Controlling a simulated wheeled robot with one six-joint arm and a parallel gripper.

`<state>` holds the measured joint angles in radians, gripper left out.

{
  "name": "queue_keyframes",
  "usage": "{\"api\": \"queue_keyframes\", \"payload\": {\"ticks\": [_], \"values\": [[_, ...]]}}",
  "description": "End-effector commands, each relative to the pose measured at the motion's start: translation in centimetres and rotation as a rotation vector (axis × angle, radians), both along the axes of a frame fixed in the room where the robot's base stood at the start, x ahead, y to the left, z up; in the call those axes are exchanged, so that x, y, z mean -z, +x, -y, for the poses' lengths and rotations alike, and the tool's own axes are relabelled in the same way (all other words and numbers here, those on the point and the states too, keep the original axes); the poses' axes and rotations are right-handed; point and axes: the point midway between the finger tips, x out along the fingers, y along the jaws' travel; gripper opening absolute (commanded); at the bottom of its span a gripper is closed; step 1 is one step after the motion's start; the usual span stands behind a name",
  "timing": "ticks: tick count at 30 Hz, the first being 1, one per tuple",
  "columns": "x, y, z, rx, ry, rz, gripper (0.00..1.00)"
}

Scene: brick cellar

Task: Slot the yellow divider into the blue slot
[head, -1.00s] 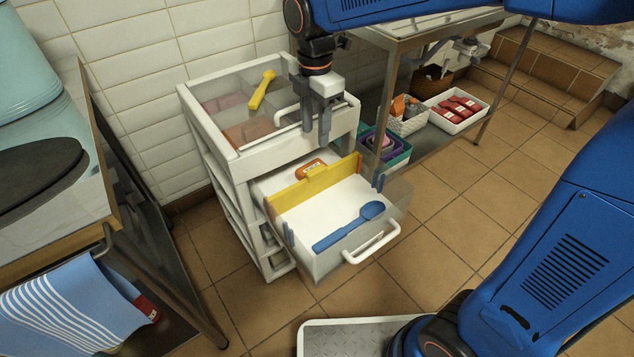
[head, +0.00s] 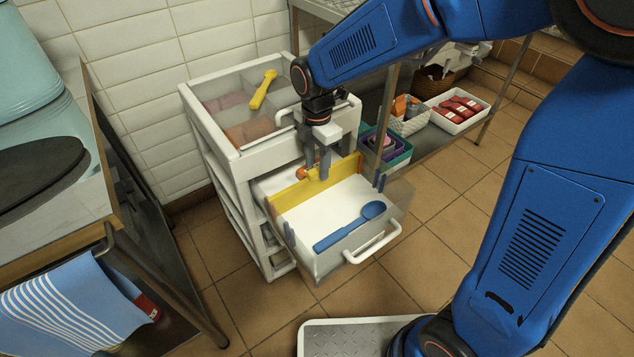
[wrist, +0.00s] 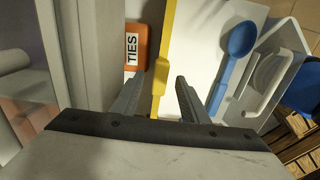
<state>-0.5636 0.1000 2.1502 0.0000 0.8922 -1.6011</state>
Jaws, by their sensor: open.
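The yellow divider (head: 286,199) stands upright across the open drawer (head: 330,263), behind the blue slot. In the wrist view the divider (wrist: 167,40) has a small raised tab. The blue slot shows as short blue uprights on the drawer's side walls, one on the right (head: 379,182) and one on the left (head: 289,235). My gripper (head: 318,176) points down over the middle of the divider. In the wrist view my open gripper (wrist: 160,82) has one finger on each side of the tab, with gaps visible.
A blue spoon (head: 349,227) lies in the front of the drawer. An orange box marked TIES (wrist: 137,47) lies behind the divider. A yellow scoop (head: 262,89) rests on the white drawer unit (head: 245,164). A metal shelf with containers stands to the right.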

Motion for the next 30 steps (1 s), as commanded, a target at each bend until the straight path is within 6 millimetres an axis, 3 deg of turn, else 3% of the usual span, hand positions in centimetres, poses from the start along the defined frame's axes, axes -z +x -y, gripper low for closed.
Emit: {"api": "queue_keyframes", "payload": {"ticks": [11,16,26,30], "values": [[0.9,0.0,0.0,0.000,0.001,0.001,0.38],[0.8,0.0,0.0,0.000,0.001,0.001,0.00],[0.7,0.0,0.0,0.000,0.001,0.002,0.00],[-0.5,0.0,-0.1,0.000,0.002,0.002,0.00]]}}
